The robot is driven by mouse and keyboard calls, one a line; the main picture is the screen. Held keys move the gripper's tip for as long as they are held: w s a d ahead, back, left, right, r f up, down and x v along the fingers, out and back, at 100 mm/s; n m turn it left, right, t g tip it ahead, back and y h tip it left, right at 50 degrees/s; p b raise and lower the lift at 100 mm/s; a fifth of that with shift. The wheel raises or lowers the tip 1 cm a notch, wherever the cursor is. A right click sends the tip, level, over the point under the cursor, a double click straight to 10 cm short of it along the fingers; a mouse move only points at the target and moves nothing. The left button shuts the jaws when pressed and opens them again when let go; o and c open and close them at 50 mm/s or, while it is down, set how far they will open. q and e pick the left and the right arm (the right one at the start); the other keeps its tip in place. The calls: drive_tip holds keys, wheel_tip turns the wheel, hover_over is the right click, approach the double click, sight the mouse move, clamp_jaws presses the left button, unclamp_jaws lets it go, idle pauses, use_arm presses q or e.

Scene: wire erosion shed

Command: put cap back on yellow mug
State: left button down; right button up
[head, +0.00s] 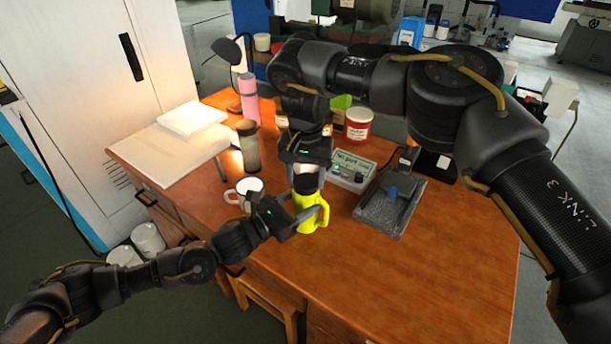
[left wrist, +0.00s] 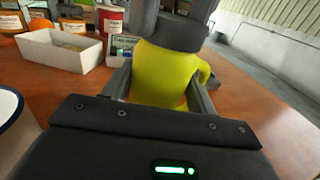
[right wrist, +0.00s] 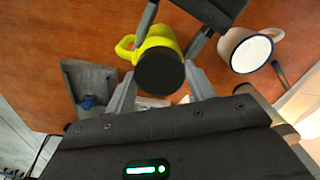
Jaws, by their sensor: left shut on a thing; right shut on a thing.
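The yellow mug (head: 310,215) stands on the wooden table with its handle to the right in the head view. My left gripper (head: 298,210) is shut around its body; the mug also fills the middle of the left wrist view (left wrist: 165,78). The black cap (head: 306,184) is at the mug's mouth, and my right gripper (right wrist: 161,78) is shut on it from above. The left wrist view shows no clear gap between cap and mug, but I cannot tell whether the cap is fully seated.
A white enamel mug (head: 244,192) stands just left of the yellow mug. A grey tray (head: 372,218) with a blue piece and a meter box (head: 352,171) are to the right. A pink bottle (head: 249,98) and a red tub (head: 358,125) stand behind. The front right tabletop is clear.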

drive_tip(key=o, duration=1)
drive_tip(key=shift+r, duration=2.25)
drive_tip(key=shift+c, duration=0.5)
